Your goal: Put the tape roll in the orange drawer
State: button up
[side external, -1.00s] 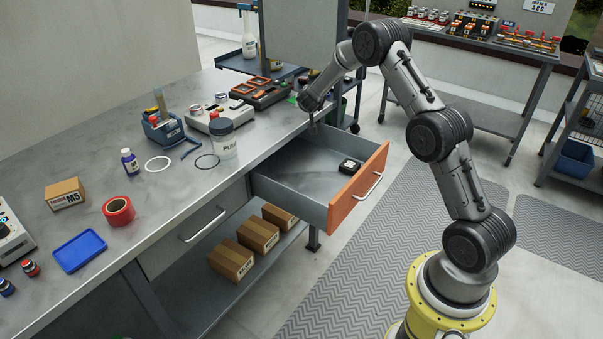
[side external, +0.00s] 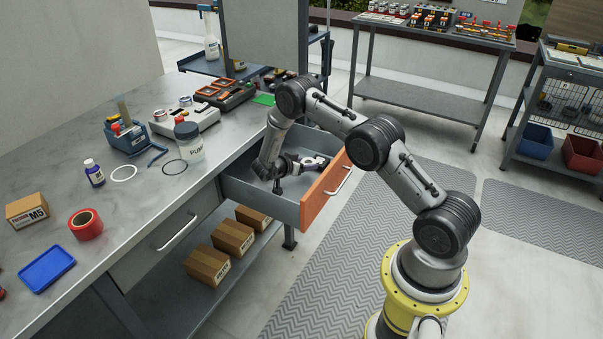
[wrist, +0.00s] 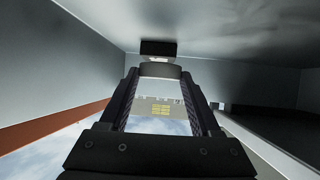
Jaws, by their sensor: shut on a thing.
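The red tape roll (side external: 86,224) lies flat on the grey bench top, well to the left of my gripper. The orange-fronted drawer (side external: 325,192) is pulled open at the bench's right side. My gripper (side external: 318,163) is down inside it, away from the tape roll. In the wrist view my gripper (wrist: 160,78) is shut on a small dark object (wrist: 158,48) at its fingertips, close to the drawer's grey floor. It looks like the small black item seen in the drawer earlier; its shape is partly hidden by the fingers.
The drawer's side walls (wrist: 60,70) stand close around my gripper. A lidded jar (side external: 188,142), a cardboard box (side external: 27,210) and a blue tray (side external: 47,266) are on the bench. Cardboard boxes (side external: 207,267) sit on the shelf below.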

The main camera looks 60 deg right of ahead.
aim_at(304, 179)
jog(key=shift+f, duration=1.95)
jog(key=o, duration=1.3)
jog(key=shift+f, duration=0.15)
